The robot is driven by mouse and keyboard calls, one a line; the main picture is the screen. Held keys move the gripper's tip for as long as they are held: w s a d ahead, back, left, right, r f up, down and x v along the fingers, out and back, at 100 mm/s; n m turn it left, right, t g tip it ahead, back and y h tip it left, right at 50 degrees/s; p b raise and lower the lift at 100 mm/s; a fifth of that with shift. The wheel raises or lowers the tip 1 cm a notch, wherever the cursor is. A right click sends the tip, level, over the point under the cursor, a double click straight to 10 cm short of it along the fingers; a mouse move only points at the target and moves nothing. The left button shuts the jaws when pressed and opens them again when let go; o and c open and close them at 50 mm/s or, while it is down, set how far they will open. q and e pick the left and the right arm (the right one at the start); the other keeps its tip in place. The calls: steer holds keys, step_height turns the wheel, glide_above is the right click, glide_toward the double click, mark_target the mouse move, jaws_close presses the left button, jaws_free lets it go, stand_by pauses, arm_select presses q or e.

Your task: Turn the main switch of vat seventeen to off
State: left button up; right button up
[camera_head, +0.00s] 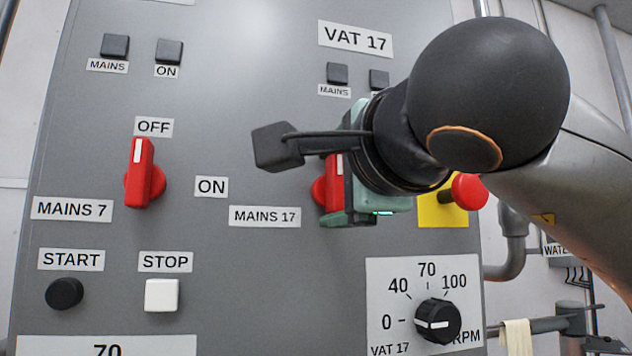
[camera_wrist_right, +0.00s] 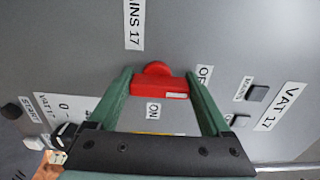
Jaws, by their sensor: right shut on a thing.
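The red main switch of vat 17 (camera_head: 333,187) sits on the grey panel, right of the MAINS 17 label (camera_head: 265,216). My right gripper (camera_head: 345,172) covers much of it in the head view. In the right wrist view, the switch handle (camera_wrist_right: 160,90) lies between the two green fingers of my right gripper (camera_wrist_right: 160,84), which are shut on it. Its white mark is at the end toward the partly hidden OFF label (camera_wrist_right: 203,76); the ON label (camera_wrist_right: 153,114) lies to its side. My left gripper is not in view.
The red MAINS 7 switch (camera_head: 143,173) stands at left, its mark toward OFF. A red button on a yellow plate (camera_head: 469,191) is close beside my right wrist. A black speed knob (camera_head: 437,321) is below. START (camera_head: 64,293) and STOP (camera_head: 162,295) buttons are lower left.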

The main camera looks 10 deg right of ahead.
stand_by(0.4)
steer(key=o, duration=1.2)
steer(key=shift+c, duration=0.2)
steer(key=s+b, duration=0.3)
steer(key=s, duration=0.9)
steer(key=shift+s+d, duration=0.15)
steer(key=shift+s, duration=0.15)
